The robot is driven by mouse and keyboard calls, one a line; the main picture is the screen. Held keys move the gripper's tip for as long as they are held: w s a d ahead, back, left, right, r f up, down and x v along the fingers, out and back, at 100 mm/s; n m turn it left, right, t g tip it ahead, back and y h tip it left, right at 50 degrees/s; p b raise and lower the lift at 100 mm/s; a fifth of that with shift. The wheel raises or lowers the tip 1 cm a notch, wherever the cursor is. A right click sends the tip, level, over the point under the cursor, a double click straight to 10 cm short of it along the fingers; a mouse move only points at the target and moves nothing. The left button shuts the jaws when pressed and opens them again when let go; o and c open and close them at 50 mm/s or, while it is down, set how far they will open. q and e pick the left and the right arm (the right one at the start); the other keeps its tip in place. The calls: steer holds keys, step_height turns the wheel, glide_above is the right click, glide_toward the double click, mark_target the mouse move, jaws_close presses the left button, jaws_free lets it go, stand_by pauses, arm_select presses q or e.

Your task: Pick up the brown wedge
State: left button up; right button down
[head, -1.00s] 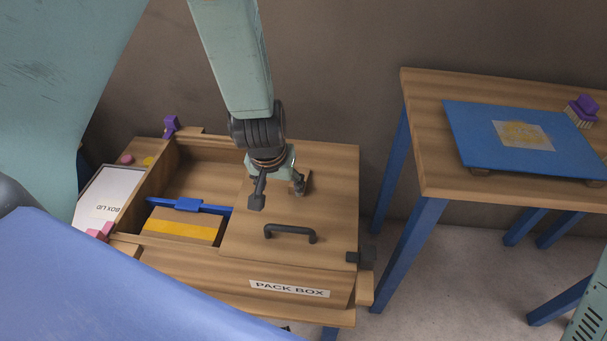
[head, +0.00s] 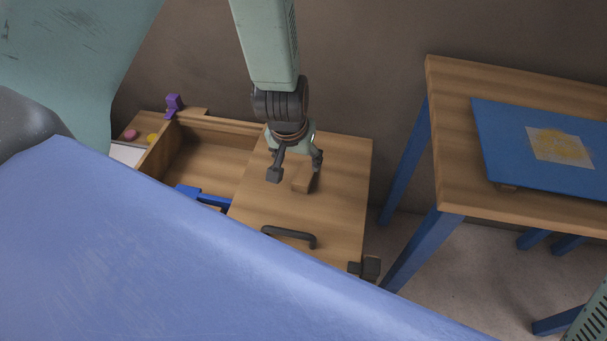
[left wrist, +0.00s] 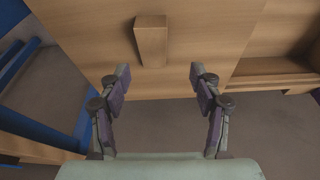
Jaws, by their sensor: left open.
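The brown wedge (head: 303,180) is a small wooden block on the wooden lid of the pack box, close in colour to it. In the left wrist view the wedge (left wrist: 151,40) lies just beyond the fingertips, roughly between their lines. My left gripper (head: 297,168) points down over the lid beside the wedge and hides part of it in the head view. In the left wrist view its two fingers (left wrist: 160,80) are spread wide with nothing between them. My right gripper is not in view.
A black handle (head: 288,238) stands on the lid (head: 335,205). Left of it the box is open, with a blue piece (head: 188,192) inside. A purple block (head: 174,103) stands at the box's back edge. A wooden table (head: 455,180) with a blue board (head: 500,150) stands right, across a gap.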

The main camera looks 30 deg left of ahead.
mark_target(305, 173)
arm_select(q)
steer(key=shift+f, duration=0.6)
steer(key=f, duration=0.1)
steer(key=w+f+b, duration=0.1)
steer(key=d+f+b, duration=0.1)
steer(key=f, duration=0.1)
steer(key=shift+w+f, duration=0.1)
steer(key=shift+w, duration=0.25)
steer(key=shift+a+f, duration=0.3)
steer(key=shift+d+r, duration=0.1)
steer(key=shift+d, duration=0.1)
steer(key=shift+w+d, duration=0.1)
steer(key=shift+d, duration=0.05)
steer(key=shift+c, duration=1.4)
steer(key=shift+a, duration=0.25)
steer(key=c, duration=0.5)
steer(key=shift+d, duration=0.2)
steer(key=c, duration=0.4)
steer(key=shift+a, duration=0.1)
